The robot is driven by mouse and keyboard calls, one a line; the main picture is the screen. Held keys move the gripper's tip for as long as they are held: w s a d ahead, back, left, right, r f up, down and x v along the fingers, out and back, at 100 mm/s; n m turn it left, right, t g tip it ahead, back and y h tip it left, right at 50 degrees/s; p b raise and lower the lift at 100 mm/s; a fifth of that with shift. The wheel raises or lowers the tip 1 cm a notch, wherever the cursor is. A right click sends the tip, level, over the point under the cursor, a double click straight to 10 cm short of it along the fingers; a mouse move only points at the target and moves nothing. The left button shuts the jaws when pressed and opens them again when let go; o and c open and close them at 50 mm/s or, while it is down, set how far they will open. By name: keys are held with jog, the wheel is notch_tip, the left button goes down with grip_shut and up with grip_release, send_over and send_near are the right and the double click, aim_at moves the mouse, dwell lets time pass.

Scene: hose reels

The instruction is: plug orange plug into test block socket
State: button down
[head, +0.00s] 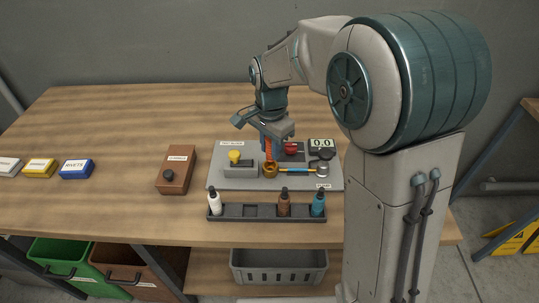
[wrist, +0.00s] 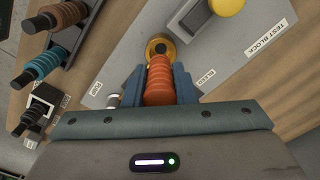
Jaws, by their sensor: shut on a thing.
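My gripper (wrist: 158,88) is shut on the ribbed orange plug (wrist: 160,82), with a blue finger on each side. In the head view the plug (head: 268,146) hangs below my gripper, over a round brass fitting (head: 269,170) on the grey plate. In the wrist view the plug's far end meets the near rim of this fitting (wrist: 158,46); I cannot tell whether it is inside. A BLEED label (wrist: 205,77) is near the plug.
A dark rack (head: 233,217) in front holds a white, a brown and a teal plug, with a gap between. A blue-and-yellow rod (head: 295,170), red part (head: 291,147) and 0.0 display (head: 321,143) are right.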

aim_at(270, 158)
notch_tip(270, 158, down, 4)
jog(key=shift+w+f, duration=0.1)
dwell(0.4)
